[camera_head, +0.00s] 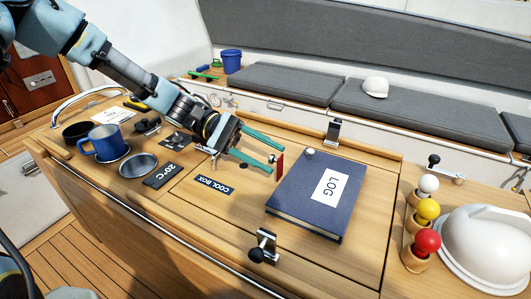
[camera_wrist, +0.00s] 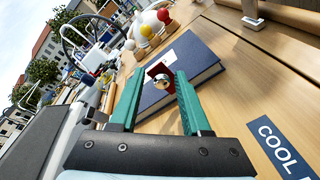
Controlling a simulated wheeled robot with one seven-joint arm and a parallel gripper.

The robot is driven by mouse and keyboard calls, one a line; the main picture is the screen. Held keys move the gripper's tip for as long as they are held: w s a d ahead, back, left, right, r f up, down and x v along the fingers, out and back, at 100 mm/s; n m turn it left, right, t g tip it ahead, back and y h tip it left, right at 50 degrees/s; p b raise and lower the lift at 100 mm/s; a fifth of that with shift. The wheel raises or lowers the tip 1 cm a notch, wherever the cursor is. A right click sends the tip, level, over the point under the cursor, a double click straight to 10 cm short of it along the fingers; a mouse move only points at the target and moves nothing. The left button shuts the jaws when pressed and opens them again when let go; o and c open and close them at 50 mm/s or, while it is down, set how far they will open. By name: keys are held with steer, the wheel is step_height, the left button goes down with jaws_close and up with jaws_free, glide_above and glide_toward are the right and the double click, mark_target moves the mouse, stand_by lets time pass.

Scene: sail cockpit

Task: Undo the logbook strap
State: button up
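The blue logbook (camera_head: 300,195) lies flat on the wooden cockpit table, with a white LOG label; it also shows in the wrist view (camera_wrist: 203,58). A dark red strap tab (camera_head: 280,166) stands up at its left edge. In the wrist view the tab (camera_wrist: 153,71) shows a round silver piece with a dark centre. A silver ball (camera_head: 310,153) sits at the book's upper-left corner. My gripper (camera_head: 278,161) has its green fingers apart, one on each side of the tab; in the wrist view a gap shows at the left finger. Contact at the right finger is unclear.
A COOL BOX plate (camera_head: 215,185) and dark metal latches (camera_head: 263,246) are on the tabletop. A blue mug (camera_head: 104,142) stands at the left. White, yellow and red knobs (camera_head: 428,241) and a white dome (camera_head: 488,248) stand at the right.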

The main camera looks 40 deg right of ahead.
steer(key=shift+o, duration=0.3)
steer(key=shift+w, duration=0.15)
steer(key=shift+w+a, duration=0.1)
steer(key=shift+w, duration=0.2)
steer(key=b+v, duration=0.3)
steer(key=v, duration=0.5)
steer(key=shift+w+a, duration=0.15)
steer(key=shift+w, duration=0.15)
steer(key=shift+w+a+r, duration=0.2)
steer(key=shift+w+r, duration=0.05)
steer(key=shift+w, duration=0.35)
